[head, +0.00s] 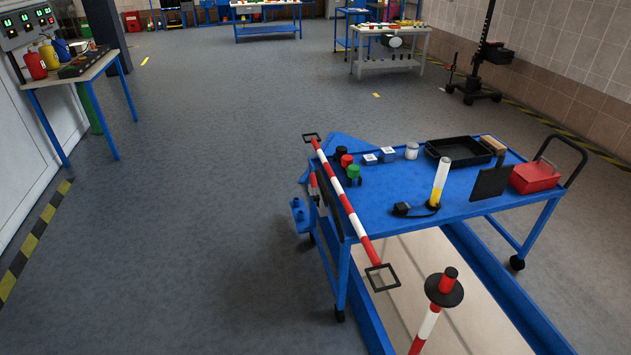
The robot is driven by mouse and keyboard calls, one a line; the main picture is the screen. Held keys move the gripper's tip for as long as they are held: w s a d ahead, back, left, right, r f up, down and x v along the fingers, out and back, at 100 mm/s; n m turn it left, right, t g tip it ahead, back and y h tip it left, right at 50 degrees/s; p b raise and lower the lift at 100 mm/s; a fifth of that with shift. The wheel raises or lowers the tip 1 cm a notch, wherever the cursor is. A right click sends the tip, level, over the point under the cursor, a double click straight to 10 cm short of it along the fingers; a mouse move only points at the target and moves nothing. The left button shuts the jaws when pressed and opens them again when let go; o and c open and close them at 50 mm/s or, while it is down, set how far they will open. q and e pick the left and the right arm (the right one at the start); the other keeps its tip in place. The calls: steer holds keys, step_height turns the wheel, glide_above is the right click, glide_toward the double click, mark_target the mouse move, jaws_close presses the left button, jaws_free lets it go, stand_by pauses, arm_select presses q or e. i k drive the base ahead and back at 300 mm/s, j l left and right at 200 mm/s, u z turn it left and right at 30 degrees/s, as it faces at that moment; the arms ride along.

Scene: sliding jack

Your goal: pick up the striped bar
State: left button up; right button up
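The striped bar (345,204) is red and white, with a black square frame at each end. It runs slantwise along the left end of a blue cart (400,205), from behind the cart's far left corner to in front of its near left corner. What holds it up is not clear. A second red and white striped post (425,328) with a black disc and a red top stands at the bottom, its lower part cut off by the frame. Neither of my grippers shows in the head view.
The cart top carries a black tray (458,151), a red box (535,177), a yellow and white cylinder (439,184), a black panel (491,182) and small jars. A blue side table (75,75) stands at the left. The floor left of the cart is clear.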

mark_target(373, 258)
steer(key=i+j+u, duration=0.35)
steer(key=i, duration=0.5)
steer(key=i+u, duration=0.3)
steer(key=i, duration=0.6)
steer(key=i+z, duration=0.3)
steer(key=i+j+z, duration=0.3)
steer(key=i, duration=0.2)
steer(key=i+j+z, duration=0.3)
steer(key=i+l, duration=0.1)
